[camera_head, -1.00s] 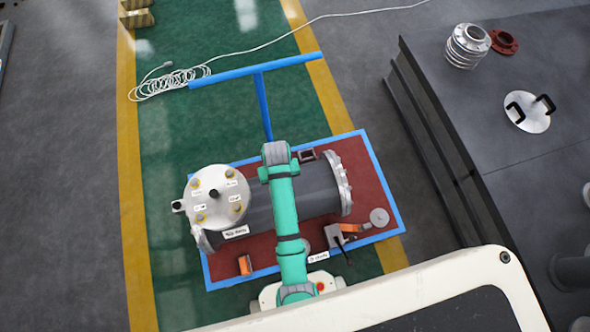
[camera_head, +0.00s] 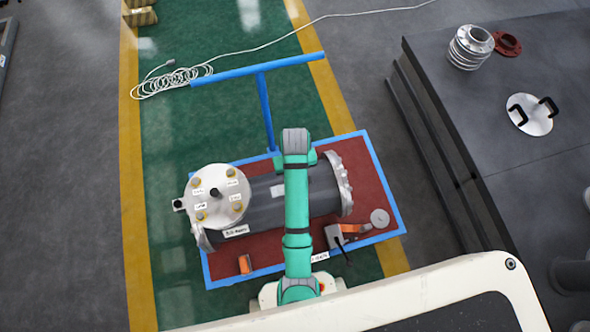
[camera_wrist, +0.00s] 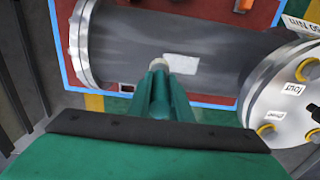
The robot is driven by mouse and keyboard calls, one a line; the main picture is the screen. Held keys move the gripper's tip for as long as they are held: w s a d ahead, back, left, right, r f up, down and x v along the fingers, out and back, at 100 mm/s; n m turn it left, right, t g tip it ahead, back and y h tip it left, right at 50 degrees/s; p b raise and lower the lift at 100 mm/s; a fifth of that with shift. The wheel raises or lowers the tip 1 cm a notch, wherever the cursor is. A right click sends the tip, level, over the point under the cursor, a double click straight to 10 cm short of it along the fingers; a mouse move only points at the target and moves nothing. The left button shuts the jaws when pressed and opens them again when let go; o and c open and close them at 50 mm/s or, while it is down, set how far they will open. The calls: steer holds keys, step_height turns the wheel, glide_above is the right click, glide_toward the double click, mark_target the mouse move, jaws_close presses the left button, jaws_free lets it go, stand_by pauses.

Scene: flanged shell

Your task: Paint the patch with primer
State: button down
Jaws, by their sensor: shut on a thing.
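The dark grey flanged shell (camera_head: 265,215) lies on a red mat with blue edging. A pale rectangular patch (camera_head: 277,190) shows on its upper side, left of my arm. In the wrist view the patch (camera_wrist: 181,66) is a light grey rectangle on the shell (camera_wrist: 220,45). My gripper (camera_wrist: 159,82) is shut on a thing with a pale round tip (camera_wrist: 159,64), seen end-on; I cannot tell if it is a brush. The tip appears just left of the patch in the wrist view; contact cannot be told. In the head view my arm hides the gripper. No primer pot is identifiable.
A round bolted cover (camera_head: 218,196) with labels stands at the shell's left end. An orange block (camera_head: 245,264) and an orange-and-grey tool (camera_head: 352,230) lie on the red mat (camera_head: 375,190). A blue T-shaped bar (camera_head: 262,90) and coiled white cable (camera_head: 172,80) lie behind.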

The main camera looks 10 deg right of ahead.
steer(key=shift+r, duration=1.7)
